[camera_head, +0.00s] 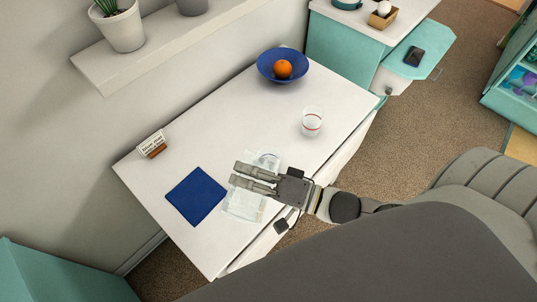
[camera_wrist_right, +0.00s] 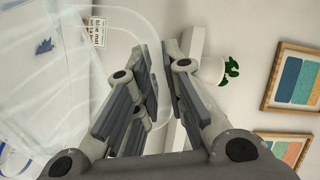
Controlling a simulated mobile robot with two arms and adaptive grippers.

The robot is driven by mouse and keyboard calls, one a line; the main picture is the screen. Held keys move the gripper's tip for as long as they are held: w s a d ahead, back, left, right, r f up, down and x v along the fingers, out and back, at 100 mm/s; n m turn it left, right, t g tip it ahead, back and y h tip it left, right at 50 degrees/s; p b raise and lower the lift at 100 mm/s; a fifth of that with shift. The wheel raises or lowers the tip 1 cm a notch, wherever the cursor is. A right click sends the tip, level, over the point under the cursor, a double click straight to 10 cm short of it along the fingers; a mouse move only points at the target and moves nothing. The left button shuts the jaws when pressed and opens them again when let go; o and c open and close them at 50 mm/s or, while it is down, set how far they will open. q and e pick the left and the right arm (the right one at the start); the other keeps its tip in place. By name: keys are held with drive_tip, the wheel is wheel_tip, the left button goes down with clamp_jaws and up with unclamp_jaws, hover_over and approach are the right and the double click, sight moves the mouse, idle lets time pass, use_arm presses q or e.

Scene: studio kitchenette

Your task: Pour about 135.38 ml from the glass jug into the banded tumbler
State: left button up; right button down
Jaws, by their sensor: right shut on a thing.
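The clear glass jug (camera_head: 243,206) is over the front of the white table, partly hidden behind my right gripper. My right gripper (camera_head: 238,175) reaches in from the right and is shut on the jug. In the right wrist view the jug's large clear body (camera_wrist_right: 50,95) fills the left side, and its handle runs by the gripper's fingers (camera_wrist_right: 148,75). The liquid level and the jug's exact tilt are hard to tell. The banded tumbler (camera_head: 312,121), clear with a red band, stands upright on the table to the right of and beyond the gripper, apart from it. My left gripper is out of view.
A blue cloth (camera_head: 196,196) lies left of the jug. A small sign card (camera_head: 152,144) stands by the wall. A blue bowl (camera_head: 271,78) with an orange (camera_head: 282,69) sits at the far end. A shelf (camera_head: 150,45) with pots overhangs the back. The mid-table is clear.

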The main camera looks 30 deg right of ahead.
sight(241, 206)
drive_tip(key=shift+w+d+r+m, duration=0.35)
drive_tip(key=shift+r+m, duration=0.05)
drive_tip(key=shift+r, duration=0.2)
idle(1.7)
drive_tip(key=shift+s+a+f, duration=0.1)
drive_tip(key=shift+f, duration=0.05)
drive_tip(key=s+a+f+n, duration=0.1)
drive_tip(key=f, duration=0.1)
drive_tip(key=a+f+n+b, duration=0.1)
drive_tip(key=f+n, duration=0.1)
drive_tip(key=s+a+f+n, duration=0.1)
drive_tip(key=f+n, duration=0.1)
drive_tip(key=shift+s+a+b, duration=0.1)
drive_tip(key=shift+s+b, duration=0.25)
drive_tip(key=shift+s+a+f+n+p, duration=0.15)
drive_tip(key=shift+s+a+n+p, duration=0.2)
drive_tip(key=shift+n, duration=0.45)
drive_tip(key=shift+a+f+n, duration=0.1)
drive_tip(key=shift+n, duration=0.2)
drive_tip(key=shift+s, duration=0.1)
